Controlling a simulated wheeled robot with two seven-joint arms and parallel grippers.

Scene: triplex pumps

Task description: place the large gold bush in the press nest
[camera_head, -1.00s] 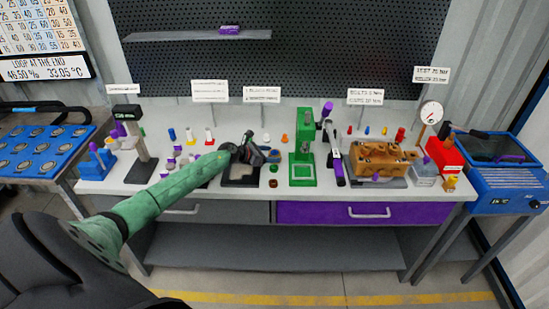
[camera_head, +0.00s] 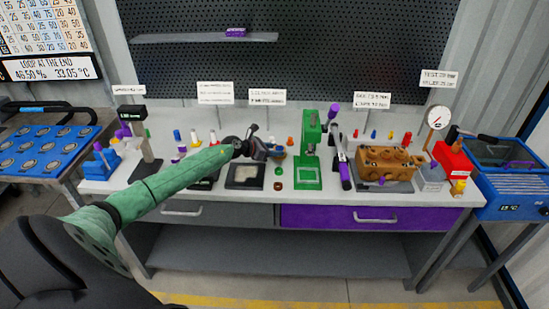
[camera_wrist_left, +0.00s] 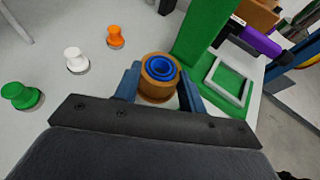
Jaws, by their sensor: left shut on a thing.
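The large gold bush (camera_wrist_left: 158,88) is a thick gold ring with blue inside it, upright between the two blue fingers of my left gripper (camera_wrist_left: 160,92) in the left wrist view. The gripper is shut on it. In the head view my left gripper (camera_head: 273,152) is at the back middle of the bench, left of the green press (camera_head: 309,143). The bush (camera_head: 281,155) is partly hidden there. I cannot tell whether it touches the bench. The press nest (camera_head: 307,178) is a pale square frame on the press's green base and looks empty. My right gripper is not in view.
A dark tray (camera_head: 245,177) with a pale middle lies left of the press. Small green (camera_wrist_left: 18,94), white (camera_wrist_left: 76,58) and orange (camera_wrist_left: 115,36) pieces stand left of the gripper in the wrist view. A purple-handled tool (camera_head: 343,165) and a gold pump block (camera_head: 389,160) stand right of the press.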

